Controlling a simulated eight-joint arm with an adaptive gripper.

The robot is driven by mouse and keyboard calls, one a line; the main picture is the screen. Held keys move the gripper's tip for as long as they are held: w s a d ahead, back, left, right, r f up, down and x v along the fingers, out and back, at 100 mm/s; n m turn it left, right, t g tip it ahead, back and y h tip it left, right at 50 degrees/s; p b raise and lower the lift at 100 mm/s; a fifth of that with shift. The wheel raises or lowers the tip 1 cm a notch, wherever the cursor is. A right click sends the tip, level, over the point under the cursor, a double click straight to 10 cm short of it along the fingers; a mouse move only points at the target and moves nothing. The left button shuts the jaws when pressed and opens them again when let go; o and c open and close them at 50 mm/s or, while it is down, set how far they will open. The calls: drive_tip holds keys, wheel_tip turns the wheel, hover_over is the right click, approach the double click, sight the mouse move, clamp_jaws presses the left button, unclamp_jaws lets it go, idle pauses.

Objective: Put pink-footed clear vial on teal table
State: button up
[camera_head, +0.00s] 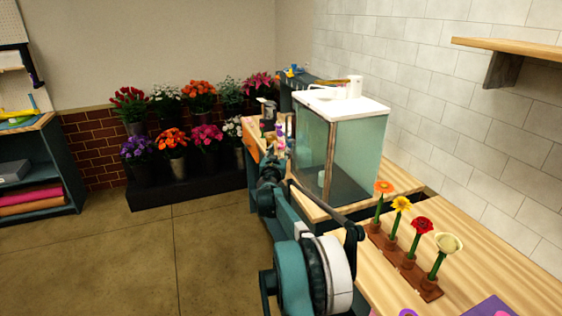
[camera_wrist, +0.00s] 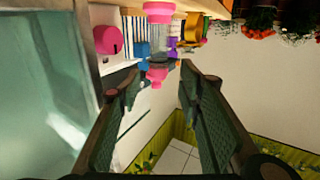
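In the wrist view, which looks upside down, a clear vial (camera_wrist: 158,40) has a pink foot (camera_wrist: 157,11) at the top of the picture and a pink part at its other end. It is beyond my gripper (camera_wrist: 158,78), in line with the gap between the fingers. The dark green fingers are apart, with nothing visibly clamped. Whether they flank the vial's pink end is unclear. In the head view the vial is too small to pick out surely. A teal table or cabinet (camera_head: 66,160) with a wooden top stands at the far left.
A greenish glass tank (camera_head: 365,150) with a white lid stands right of my arm. Small coloured items (camera_wrist: 188,38) crowd near the vial, with a pink round thing (camera_wrist: 108,40) beside it. Flower buckets (camera_head: 172,160) stand behind. A flower rack (camera_head: 405,262) is front right.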

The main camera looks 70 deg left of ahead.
sight(280, 148)
drive_tip(key=shift+f+b+x, duration=0.2)
drive_tip(key=shift+b+x, duration=0.25)
drive_tip(key=shift+x, duration=2.05)
drive_tip(key=shift+w+r, duration=0.1)
clamp_jaws()
